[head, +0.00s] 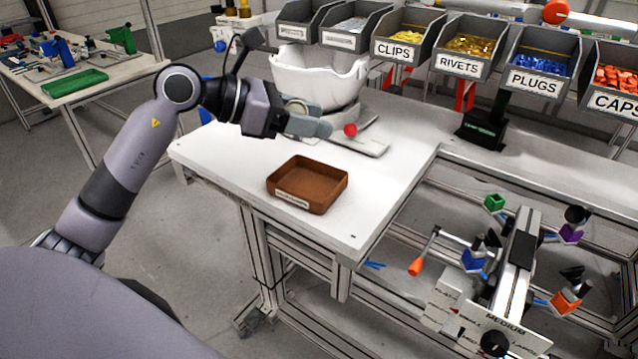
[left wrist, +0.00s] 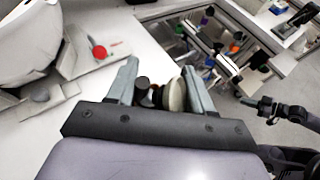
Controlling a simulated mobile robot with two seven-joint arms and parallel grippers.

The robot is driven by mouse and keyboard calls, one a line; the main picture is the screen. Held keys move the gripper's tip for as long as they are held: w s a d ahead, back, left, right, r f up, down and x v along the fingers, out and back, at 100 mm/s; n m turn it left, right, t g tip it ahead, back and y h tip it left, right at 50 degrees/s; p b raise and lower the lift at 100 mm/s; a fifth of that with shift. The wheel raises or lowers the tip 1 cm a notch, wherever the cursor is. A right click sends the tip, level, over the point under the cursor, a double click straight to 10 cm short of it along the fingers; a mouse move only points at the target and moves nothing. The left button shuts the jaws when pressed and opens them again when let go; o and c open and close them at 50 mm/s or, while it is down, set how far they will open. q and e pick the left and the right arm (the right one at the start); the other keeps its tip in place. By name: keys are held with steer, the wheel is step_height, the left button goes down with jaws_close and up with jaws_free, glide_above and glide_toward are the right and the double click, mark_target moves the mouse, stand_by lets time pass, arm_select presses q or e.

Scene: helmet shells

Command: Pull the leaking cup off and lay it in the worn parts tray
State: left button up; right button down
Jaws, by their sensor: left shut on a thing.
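My left gripper (head: 318,122) is over the white table, in front of the helmet shell. It is shut on a pale round cup (head: 296,105), which shows between the fingers in the left wrist view (left wrist: 175,95) with a dark cylindrical part beside it. The fingers hide part of the cup. The brown worn parts tray (head: 312,206) lies empty on the table, below and in front of the gripper; its label is too small to read.
A white helmet shell (head: 318,75) sits on a stand with a red ball knob (head: 350,130) on its base plate. Labelled bins (head: 458,65) line the back. The table around the tray is clear. A fixture (head: 510,265) with coloured parts stands lower right.

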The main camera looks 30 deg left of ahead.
arm_select(q)
steer(key=shift+f+b, duration=1.8)
steer(key=shift+f, duration=1.15)
steer(key=o, duration=1.1)
steer(key=shift+s, duration=0.1)
steer(key=b+v, duration=0.1)
steer(key=v, duration=0.5)
steer(key=shift+s+a+r+b, duration=0.15)
steer(key=shift+s+a+b, duration=0.1)
steer(key=shift+b, duration=0.15)
steer(key=shift+a+r, duration=0.1)
steer(key=shift+s, duration=0.1)
